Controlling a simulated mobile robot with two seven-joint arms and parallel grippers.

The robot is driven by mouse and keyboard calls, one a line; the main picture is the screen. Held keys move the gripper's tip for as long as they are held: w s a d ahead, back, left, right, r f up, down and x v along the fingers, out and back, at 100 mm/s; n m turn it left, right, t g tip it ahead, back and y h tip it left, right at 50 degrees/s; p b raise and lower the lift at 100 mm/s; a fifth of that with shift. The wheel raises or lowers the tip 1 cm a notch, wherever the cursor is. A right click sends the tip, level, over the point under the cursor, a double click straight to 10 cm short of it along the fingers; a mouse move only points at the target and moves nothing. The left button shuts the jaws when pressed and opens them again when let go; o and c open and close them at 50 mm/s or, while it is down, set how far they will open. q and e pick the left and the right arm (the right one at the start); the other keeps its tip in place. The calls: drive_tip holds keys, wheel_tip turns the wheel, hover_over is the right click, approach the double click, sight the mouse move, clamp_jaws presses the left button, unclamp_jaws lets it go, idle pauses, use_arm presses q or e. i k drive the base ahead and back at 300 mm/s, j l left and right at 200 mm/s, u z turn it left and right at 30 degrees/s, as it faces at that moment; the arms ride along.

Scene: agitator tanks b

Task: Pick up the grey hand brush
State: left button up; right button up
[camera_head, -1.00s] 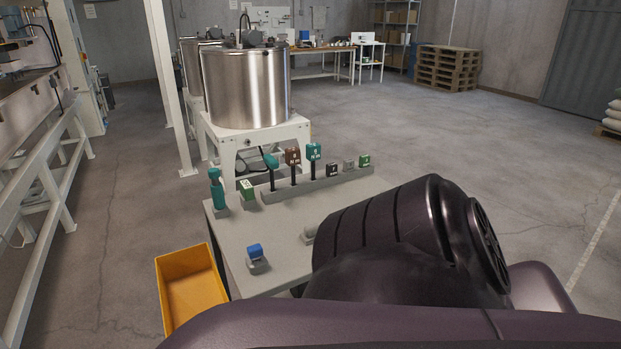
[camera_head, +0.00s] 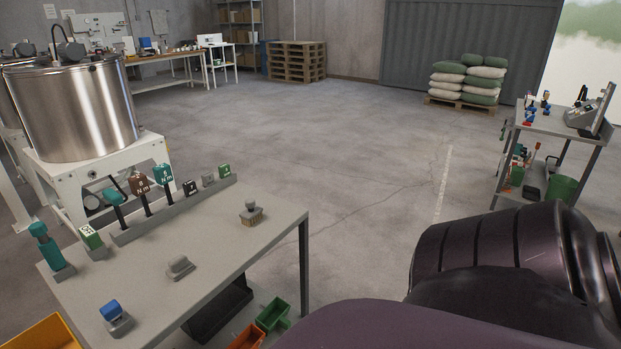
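A small brush with a grey top and tan bristles (camera_head: 251,213) stands on the grey table (camera_head: 215,235), near its right edge. It looks like the grey hand brush. A second small grey item (camera_head: 180,267) lies nearer the front of the table; I cannot tell exactly what it is. Neither of my grippers is in view. Only a dark purple part of my own body shows at the lower right, apart from the brush in the picture.
A rail (camera_head: 172,211) at the table's back holds several tools and labelled blocks. A blue-topped item (camera_head: 112,313) stands at the front. Green (camera_head: 273,314) and orange bins sit below. A steel tank (camera_head: 75,112) is behind. Open floor (camera_head: 370,150) lies to the right.

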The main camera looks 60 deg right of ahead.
sight(254, 213)
drive_tip(key=z, duration=1.5)
drive_tip(key=l+u, duration=0.1)
drive_tip(key=u, duration=0.25)
drive_tip(key=i+l+u, duration=0.1)
drive_tip(key=u, duration=0.25)
drive_tip(key=l+u, duration=0.85)
drive_tip(key=l, duration=0.15)
drive_tip(key=l+u, duration=0.15)
drive_tip(key=l, duration=0.75)
